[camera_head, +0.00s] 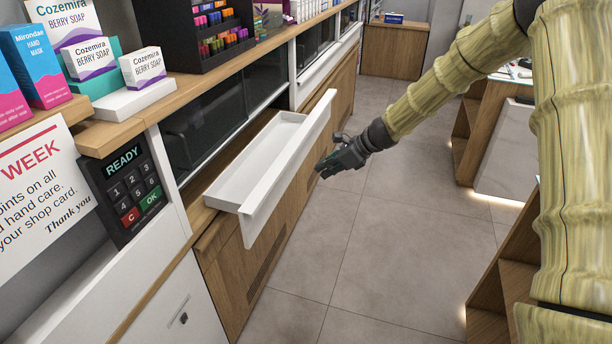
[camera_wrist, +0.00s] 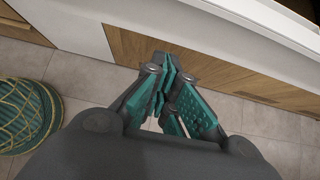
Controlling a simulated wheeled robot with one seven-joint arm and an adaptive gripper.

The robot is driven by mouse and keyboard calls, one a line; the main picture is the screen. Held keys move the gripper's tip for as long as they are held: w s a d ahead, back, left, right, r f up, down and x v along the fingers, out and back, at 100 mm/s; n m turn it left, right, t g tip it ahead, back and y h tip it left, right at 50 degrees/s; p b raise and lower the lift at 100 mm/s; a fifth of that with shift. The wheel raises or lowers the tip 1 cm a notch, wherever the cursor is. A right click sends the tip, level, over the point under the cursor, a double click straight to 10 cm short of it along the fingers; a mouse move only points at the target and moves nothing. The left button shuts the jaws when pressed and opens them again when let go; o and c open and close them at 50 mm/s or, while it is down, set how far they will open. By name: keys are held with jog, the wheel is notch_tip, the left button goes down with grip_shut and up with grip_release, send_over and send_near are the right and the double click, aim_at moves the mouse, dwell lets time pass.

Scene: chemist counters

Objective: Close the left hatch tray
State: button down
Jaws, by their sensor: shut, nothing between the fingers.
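The left hatch tray (camera_head: 258,165) is a long white open drawer pulled out from the wooden counter front, with a tall white front panel (camera_head: 290,165). It looks empty inside. My gripper (camera_head: 325,171) is on the aisle side of the front panel, near its far end, and looks apart from it. In the wrist view my gripper (camera_wrist: 170,80) is shut with nothing between its teal-padded fingers. A white panel edge (camera_wrist: 200,40), which seems to be the tray front, crosses the top of that view.
A keypad (camera_head: 126,187) reading READY stands left of the tray. Soap boxes (camera_head: 142,68) and a black display rack (camera_head: 200,30) sit on the counter. A wooden shelf unit (camera_head: 480,120) stands right. The grey floor aisle (camera_head: 350,240) is clear. A green-and-yellow round basket-like object (camera_wrist: 25,115) shows in the wrist view.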

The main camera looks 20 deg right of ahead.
jog(key=p, duration=0.3)
send_near(282, 187)
notch_tip(282, 187, down, 3)
jog(key=w+a+p, duration=0.1)
jog(key=a+p, duration=0.1)
jog(key=shift+w+a+f, duration=0.2)
jog(key=shift+w+a, duration=0.05)
jog(key=shift+w, duration=0.15)
